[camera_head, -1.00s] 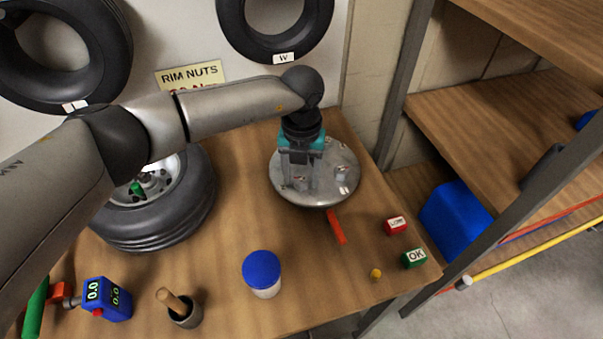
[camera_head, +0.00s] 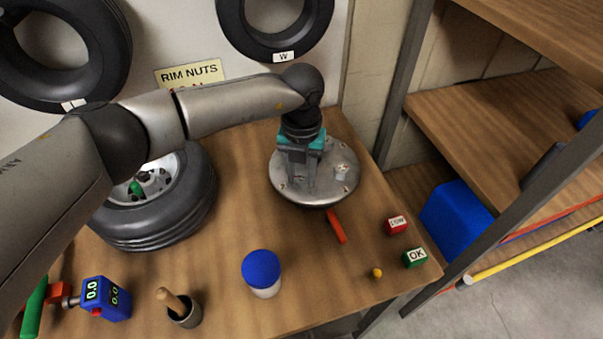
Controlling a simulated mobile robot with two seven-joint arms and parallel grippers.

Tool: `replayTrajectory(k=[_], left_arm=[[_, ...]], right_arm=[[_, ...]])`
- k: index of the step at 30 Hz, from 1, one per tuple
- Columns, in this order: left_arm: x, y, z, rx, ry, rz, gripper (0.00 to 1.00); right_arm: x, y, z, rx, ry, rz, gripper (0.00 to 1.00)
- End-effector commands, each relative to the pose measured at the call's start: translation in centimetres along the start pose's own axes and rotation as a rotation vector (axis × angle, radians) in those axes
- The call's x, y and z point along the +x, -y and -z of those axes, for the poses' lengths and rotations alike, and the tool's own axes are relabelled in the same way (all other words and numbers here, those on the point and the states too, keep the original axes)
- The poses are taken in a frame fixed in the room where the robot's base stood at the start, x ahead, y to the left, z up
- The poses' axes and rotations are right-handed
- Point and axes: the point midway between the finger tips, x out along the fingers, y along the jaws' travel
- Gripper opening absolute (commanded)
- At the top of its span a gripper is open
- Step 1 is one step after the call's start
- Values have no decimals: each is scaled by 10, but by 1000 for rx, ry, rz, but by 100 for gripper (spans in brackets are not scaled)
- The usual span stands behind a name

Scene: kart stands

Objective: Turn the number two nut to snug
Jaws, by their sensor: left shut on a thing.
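A round metal plate (camera_head: 318,196) lies on the wooden bench, with small numerals near its rim. My left gripper (camera_head: 299,186) points straight down over the left half of the plate, its fingers close together on something small. The fingers hide what they hold; it is likely a nut on the plate, and I cannot read its number. Another nut (camera_head: 342,172) stands uncovered on the plate's right side. My right gripper is out of view.
A wheel with a tyre (camera_head: 150,220) lies left of the plate.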

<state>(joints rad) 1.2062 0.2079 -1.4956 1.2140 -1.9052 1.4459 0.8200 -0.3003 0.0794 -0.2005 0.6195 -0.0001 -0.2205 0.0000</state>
Motion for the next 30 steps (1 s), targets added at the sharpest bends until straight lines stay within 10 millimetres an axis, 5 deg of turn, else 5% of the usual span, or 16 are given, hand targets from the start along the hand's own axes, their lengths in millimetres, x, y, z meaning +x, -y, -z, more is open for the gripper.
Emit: replayTrajectory(k=[30], left_arm=[[2,0,-1,873,2,-2,0]], right_arm=[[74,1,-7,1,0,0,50]])
